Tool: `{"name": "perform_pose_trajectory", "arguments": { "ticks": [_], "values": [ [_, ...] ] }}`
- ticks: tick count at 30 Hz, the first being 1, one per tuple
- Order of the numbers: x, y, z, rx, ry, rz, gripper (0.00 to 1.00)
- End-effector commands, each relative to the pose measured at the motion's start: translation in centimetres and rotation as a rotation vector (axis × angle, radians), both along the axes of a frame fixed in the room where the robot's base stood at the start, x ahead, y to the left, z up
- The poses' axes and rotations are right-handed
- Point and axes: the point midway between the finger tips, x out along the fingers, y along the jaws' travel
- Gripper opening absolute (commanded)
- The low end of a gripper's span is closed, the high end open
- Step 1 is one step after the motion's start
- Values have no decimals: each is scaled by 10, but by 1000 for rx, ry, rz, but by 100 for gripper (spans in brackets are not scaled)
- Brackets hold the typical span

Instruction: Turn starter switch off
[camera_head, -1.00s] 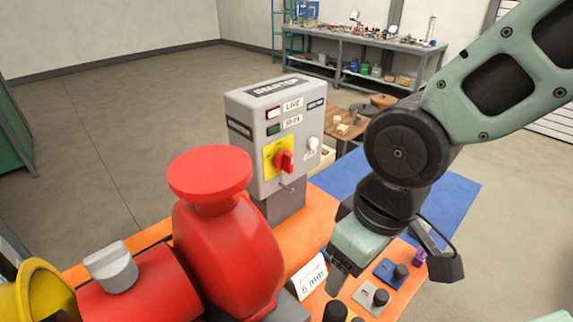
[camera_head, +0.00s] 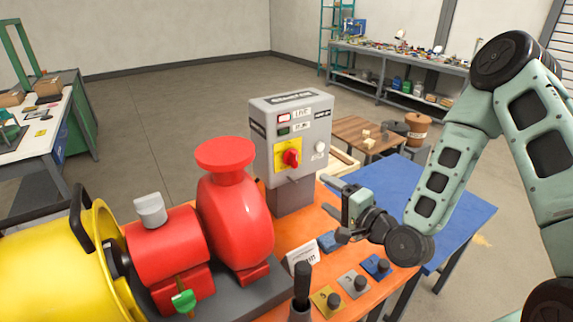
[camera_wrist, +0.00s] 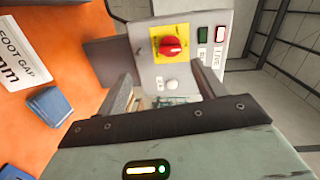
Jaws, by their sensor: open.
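The starter box (camera_head: 302,125) is a grey cabinet on a post at the back of the orange skid. Its starter switch (camera_head: 291,157) is a red rotary knob on a yellow plate. The switch also shows in the wrist view (camera_wrist: 172,46), beyond my fingertips and above a white round button (camera_wrist: 171,85). I cannot tell its exact position. My gripper (camera_head: 328,196) is open and empty, to the right of and below the switch, with fingers pointing towards the box. In the wrist view my gripper (camera_wrist: 163,82) has its fingers spread, apart from the box.
A red pump (camera_head: 236,215) and a yellow guard (camera_head: 60,275) stand left of the box. A small sign (camera_head: 302,255), an upright black handle (camera_head: 302,285) and several knobbed blocks lie in front. A blue surface (camera_head: 440,205) is at right.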

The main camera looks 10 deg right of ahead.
Motion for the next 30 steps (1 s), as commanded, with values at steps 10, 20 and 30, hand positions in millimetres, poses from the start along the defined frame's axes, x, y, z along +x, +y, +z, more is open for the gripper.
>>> {"name": "perform_pose_trajectory", "arguments": {
  "ticks": [10,20,30],
  "values": [
    [16,-15,10,115,-46,-82,69],
    [79,7,12,111,-47,-81,69],
    [142,27,11,112,-44,-81,69]
  ]
}}
